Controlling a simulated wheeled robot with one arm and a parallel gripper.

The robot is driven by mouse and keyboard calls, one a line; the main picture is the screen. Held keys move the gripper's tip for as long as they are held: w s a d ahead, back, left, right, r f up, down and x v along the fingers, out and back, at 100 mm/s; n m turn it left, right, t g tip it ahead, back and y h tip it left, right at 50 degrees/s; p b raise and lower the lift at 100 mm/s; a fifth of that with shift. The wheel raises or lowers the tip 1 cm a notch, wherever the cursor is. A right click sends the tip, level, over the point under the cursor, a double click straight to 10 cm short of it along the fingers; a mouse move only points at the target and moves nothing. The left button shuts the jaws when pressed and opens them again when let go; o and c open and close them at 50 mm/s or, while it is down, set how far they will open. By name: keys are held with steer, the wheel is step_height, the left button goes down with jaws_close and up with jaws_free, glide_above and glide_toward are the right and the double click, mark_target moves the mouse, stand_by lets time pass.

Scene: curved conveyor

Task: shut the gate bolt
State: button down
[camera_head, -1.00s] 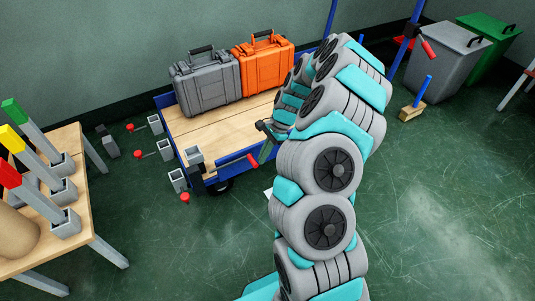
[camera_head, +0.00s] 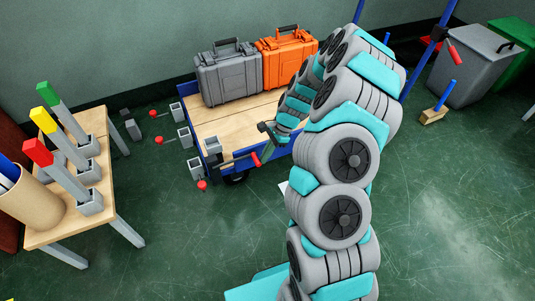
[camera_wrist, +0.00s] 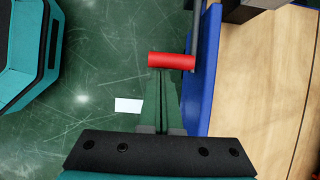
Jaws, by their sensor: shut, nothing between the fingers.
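The bolt's red handle (camera_head: 256,159) sticks out at the near end of the blue-sided flatbed cart (camera_head: 222,167). In the wrist view the red handle (camera_wrist: 171,61) lies crosswise beside the cart's blue edge (camera_wrist: 205,75), with a grey rod (camera_wrist: 195,30) running along that edge. My gripper (camera_wrist: 162,72) is shut and empty. Its fingertips are right at the red handle from below in the wrist view; I cannot tell whether they touch it. In the head view my gripper (camera_head: 269,148) is small and partly hidden by my arm.
A grey case (camera_head: 229,76) and an orange case (camera_head: 286,56) stand on the cart. A wooden table (camera_head: 80,215) with coloured-top posts is at left. Grey sockets and red knobs (camera_head: 202,185) sit left of the cart. A grey bin (camera_head: 470,65) stands far right. Floor in front is clear.

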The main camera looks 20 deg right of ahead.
steer(key=d+r, duration=0.8)
steer(key=s+a+r+n, duration=0.45)
steer(key=a+r, duration=0.25)
steer(key=r, duration=0.2)
steer(key=s+a+r+n+g+h+p, duration=0.1)
steer(key=s+a+r+n+h, duration=0.1)
steer(key=s+a+r+n, duration=0.45)
steer(key=s+r+n+h, duration=0.1)
steer(key=s+r+n, duration=0.1)
steer(key=s, duration=0.9)
steer(key=s+d+r+n+h, duration=0.1)
steer(key=s+r+n+h, duration=0.1)
steer(key=s, duration=1)
steer(key=shift+s+d+r+n+p, duration=0.2)
steer(key=shift+r+n+p, duration=0.3)
steer(key=shift+n, duration=0.5)
